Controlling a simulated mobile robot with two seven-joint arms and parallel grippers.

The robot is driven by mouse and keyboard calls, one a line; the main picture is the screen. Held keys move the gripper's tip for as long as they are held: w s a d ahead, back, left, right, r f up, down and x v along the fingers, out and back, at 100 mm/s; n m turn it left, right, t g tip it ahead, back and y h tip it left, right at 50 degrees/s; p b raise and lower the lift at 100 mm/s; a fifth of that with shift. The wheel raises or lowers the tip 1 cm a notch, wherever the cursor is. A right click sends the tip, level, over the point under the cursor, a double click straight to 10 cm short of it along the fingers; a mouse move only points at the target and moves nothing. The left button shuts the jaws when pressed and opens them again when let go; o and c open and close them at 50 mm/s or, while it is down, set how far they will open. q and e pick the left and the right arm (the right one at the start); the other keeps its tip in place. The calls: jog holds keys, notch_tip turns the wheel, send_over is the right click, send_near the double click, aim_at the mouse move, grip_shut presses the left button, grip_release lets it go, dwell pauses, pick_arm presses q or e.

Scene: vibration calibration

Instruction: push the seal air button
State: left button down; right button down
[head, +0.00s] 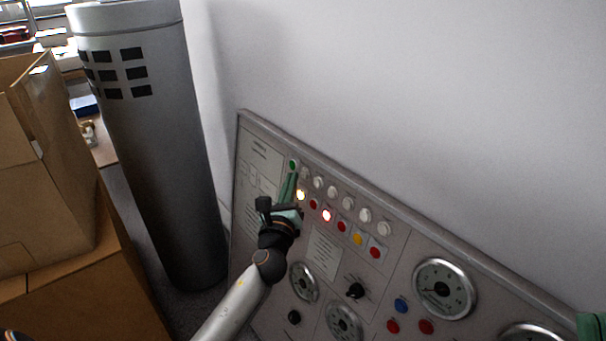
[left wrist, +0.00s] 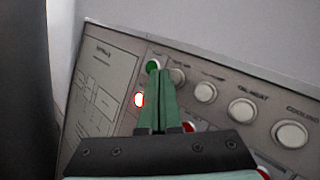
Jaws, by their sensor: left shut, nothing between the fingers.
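The control panel (head: 400,240) leans by the wall, with a row of white round buttons (head: 347,202) along its upper edge and a green button (head: 294,163) at the row's left end. My left gripper (head: 289,180) is shut and empty, its green fingers pointing at the row's left end. In the left wrist view, the fingertips (left wrist: 160,73) overlap the space between the green button (left wrist: 153,66) and the first white button (left wrist: 177,75). I cannot tell if they touch. The labels are too blurred to pick out seal air. A green piece, apparently my right gripper (head: 591,326), shows at the right edge.
Lit lamps (head: 326,215), coloured buttons, dials (head: 444,289) and a black knob (head: 355,290) lie lower on the panel. A grey cylinder (head: 150,150) stands left of it, with cardboard boxes (head: 45,180) farther left. The wall above the panel is bare.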

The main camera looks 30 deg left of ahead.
pick_arm(q)
jog(key=shift+w+d+f, duration=0.1)
jog(key=shift+w+d, duration=0.1)
jog(key=shift+w, duration=0.15)
jog(key=shift+w+d+f, duration=0.1)
jog(key=shift+w+d, duration=0.05)
jog(key=shift+w, duration=0.2)
dwell(0.8)
dwell(0.3)
jog(key=shift+s+a, duration=0.3)
jog(key=shift+s, duration=0.4)
jog(key=shift+s+a+r+p, duration=0.2)
jog(key=shift+s+a+p, duration=0.15)
jog(key=shift+s, duration=0.4)
jog(key=shift+s+a+r+p, duration=0.3)
jog(key=shift+s+p, duration=0.2)
jog(key=shift+s, duration=0.3)
jog(key=shift+s+a+r+p, duration=0.15)
jog(key=shift+s+a+p, duration=0.2)
jog(key=shift+s, duration=0.4)
